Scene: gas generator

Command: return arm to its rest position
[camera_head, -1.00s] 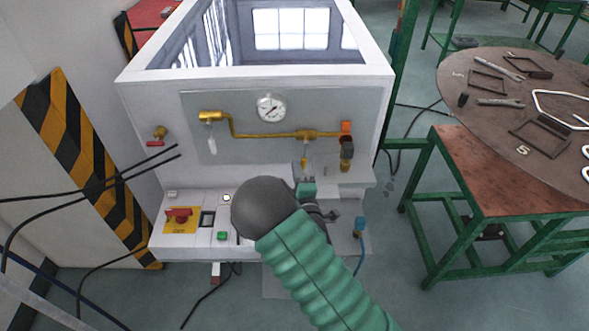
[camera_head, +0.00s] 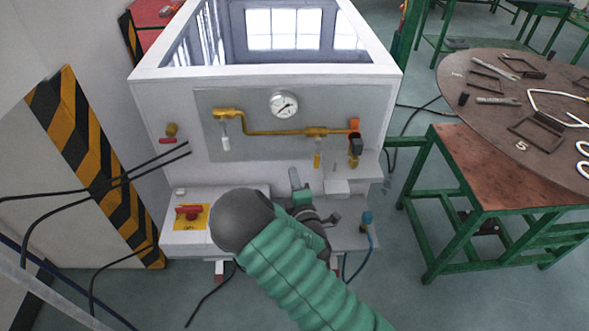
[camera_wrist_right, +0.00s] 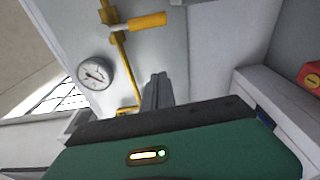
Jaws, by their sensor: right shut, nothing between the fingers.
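My right arm, in a green ribbed sleeve with a dark round joint, reaches up from the bottom of the head view. My right gripper (camera_head: 294,178) is in front of the white generator cabinet (camera_head: 160,108), partly hidden by the wrist. In the right wrist view its fingers (camera_wrist_right: 157,88) are together with nothing between them, below the yellow pipe. The gripper appears apart from the panel and its fittings. My left gripper is not in view.
The panel carries a round gauge (camera_head: 284,105) and a yellow pipe (camera_head: 270,132). A red switch (camera_head: 188,212) sits on the lower left ledge. A round table (camera_head: 470,120) with tools stands at the right. Black cables cross at the left. Open floor (camera_head: 400,235) lies between cabinet and table.

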